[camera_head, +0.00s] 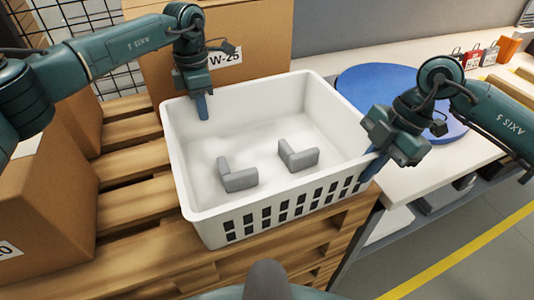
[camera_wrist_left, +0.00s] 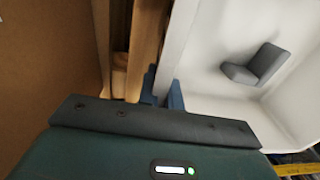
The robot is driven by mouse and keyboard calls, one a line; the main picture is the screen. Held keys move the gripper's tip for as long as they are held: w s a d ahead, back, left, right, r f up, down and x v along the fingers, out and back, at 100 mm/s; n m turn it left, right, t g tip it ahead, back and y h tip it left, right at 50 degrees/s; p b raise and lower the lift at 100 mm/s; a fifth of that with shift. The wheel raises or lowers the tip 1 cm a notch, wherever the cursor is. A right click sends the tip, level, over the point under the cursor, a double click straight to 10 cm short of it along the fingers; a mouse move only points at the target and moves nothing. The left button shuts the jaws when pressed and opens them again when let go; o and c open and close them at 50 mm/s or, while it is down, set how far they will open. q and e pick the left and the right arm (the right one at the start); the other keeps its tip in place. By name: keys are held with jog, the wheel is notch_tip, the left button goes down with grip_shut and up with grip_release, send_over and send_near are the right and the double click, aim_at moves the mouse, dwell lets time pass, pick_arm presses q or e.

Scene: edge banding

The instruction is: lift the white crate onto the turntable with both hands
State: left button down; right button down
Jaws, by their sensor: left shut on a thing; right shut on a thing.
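The white crate (camera_head: 275,218) is upright in the middle of the head view, over the wooden pallet. Two grey L-shaped pieces (camera_head: 238,175) (camera_head: 298,155) lie inside it. My left gripper (camera_head: 203,108) is shut on the crate's left rim, with one blue finger showing inside the wall. In the left wrist view, blue fingertips (camera_wrist_left: 162,92) stand on both sides of the crate wall (camera_wrist_left: 178,45). My right gripper (camera_head: 374,165) is shut on the crate's right rim. The round blue turntable (camera_head: 375,85) is on the white table to the right, partly hidden by my right arm.
Cardboard boxes stand behind (camera_head: 255,40) and to the left (camera_head: 50,190) of the crate. The wooden pallet (camera_head: 130,220) lies beneath. The white table (camera_head: 420,175) has small coloured bins (camera_head: 473,58) at its back. Yellow tape (camera_head: 460,250) marks the floor at lower right.

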pick_arm(q)
jog(key=shift+w+r, duration=0.1)
jog(key=shift+r, duration=0.1)
pick_arm(e)
jog(key=shift+r, duration=0.15)
